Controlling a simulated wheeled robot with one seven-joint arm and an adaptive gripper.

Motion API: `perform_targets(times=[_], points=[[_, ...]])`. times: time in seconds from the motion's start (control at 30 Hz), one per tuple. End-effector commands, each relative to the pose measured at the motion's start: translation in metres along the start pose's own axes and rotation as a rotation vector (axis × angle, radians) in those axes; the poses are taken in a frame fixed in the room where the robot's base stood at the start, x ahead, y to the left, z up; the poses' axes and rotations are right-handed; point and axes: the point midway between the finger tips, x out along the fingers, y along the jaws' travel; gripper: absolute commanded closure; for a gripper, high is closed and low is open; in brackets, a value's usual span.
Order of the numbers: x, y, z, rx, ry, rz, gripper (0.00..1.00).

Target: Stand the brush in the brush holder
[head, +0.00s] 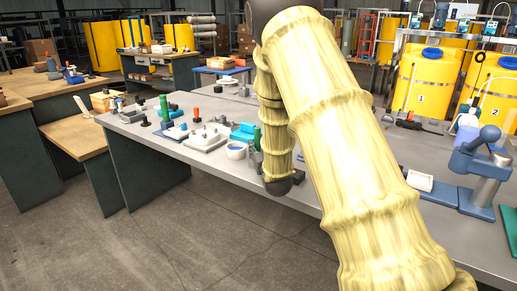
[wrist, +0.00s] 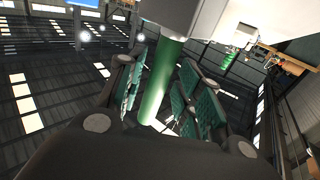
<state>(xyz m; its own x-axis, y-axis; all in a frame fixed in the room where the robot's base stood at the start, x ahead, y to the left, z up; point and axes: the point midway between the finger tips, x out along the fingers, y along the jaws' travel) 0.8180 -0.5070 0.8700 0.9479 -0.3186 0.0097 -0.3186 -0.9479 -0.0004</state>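A green cylinder (wrist: 162,80), which looks like the brush's handle, runs between my gripper's fingers (wrist: 165,70) in the wrist view. One end meets a pale grey block (wrist: 190,14). The fingers stand on either side of it, and a dark gap shows on the left, so they look open. In the head view a green upright piece (head: 257,137) shows beside my gripper (head: 255,160), which is partly hidden by my arm. Another green upright piece (head: 165,110) stands farther left on the bench. I cannot tell for sure which thing is the brush holder.
The grey bench (head: 140,133) carries a white tray (head: 207,138), a blue box (head: 243,131) and a white pot (head: 235,151) close to my gripper. A blue press (head: 478,165) stands at the right. My arm hides the bench's middle.

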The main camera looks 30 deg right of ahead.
Motion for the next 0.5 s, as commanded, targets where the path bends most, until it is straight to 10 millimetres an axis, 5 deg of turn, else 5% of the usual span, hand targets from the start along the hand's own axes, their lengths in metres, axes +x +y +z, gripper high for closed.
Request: perform_targets(times=[0.5], points=[[-0.014, 0.000, 0.001, 0.000, -0.002, 0.000, 0.55]])
